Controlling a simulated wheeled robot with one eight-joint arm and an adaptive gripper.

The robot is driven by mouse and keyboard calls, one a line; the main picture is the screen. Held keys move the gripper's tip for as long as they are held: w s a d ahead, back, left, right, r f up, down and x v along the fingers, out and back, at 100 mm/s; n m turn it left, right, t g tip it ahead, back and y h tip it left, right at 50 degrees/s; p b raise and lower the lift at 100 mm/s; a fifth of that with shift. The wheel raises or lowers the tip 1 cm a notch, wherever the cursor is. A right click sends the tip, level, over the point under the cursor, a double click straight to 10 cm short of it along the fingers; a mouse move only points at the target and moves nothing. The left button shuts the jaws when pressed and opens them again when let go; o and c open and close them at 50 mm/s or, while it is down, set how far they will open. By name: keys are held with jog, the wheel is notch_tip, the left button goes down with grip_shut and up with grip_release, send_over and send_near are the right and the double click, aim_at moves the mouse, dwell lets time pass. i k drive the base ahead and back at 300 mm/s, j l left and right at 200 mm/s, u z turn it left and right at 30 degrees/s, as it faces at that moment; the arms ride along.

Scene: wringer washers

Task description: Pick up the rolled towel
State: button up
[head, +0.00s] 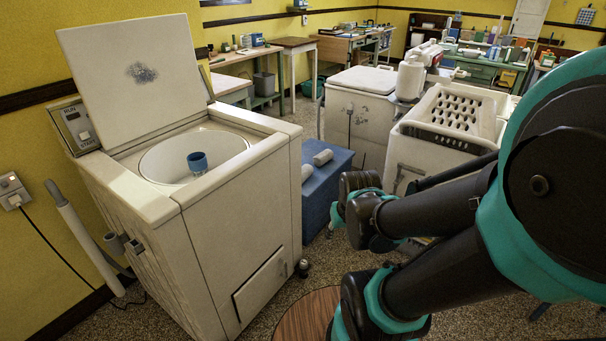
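Two white rolls that look like rolled towels lie on a blue box (331,186) in the middle of the head view. One roll (322,157) lies towards the back, and the other (306,172) lies nearer, by the washer's right side. My arm reaches in from the right, and its black and teal wrist end (358,205) is in front of and to the right of the blue box. My gripper's fingers cannot be made out clearly there, so I cannot tell whether they are open. Both rolls appear apart from my arm.
An open-lidded white washer (250,205) with a blue cup (197,162) in its tub stands at left. A closed white machine (358,112) and a white basket-topped unit (440,135) stand behind my arm. A round wooden top (303,316) is close in front. Speckled floor shows between.

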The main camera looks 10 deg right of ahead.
aim_at(308, 169)
jog(key=i+l+u, duration=0.1)
jog(key=l, duration=0.5)
jog(key=i+l+u, duration=0.25)
jog(key=i+l, duration=0.15)
jog(key=l, duration=0.2)
jog(key=i+l+u, duration=0.1)
jog(key=l, duration=0.25)
jog(key=i+l+u, duration=0.25)
jog(key=l, duration=0.5)
jog(key=i+l+u, duration=0.25)
jog(key=l, duration=0.5)
jog(key=i, duration=0.1)
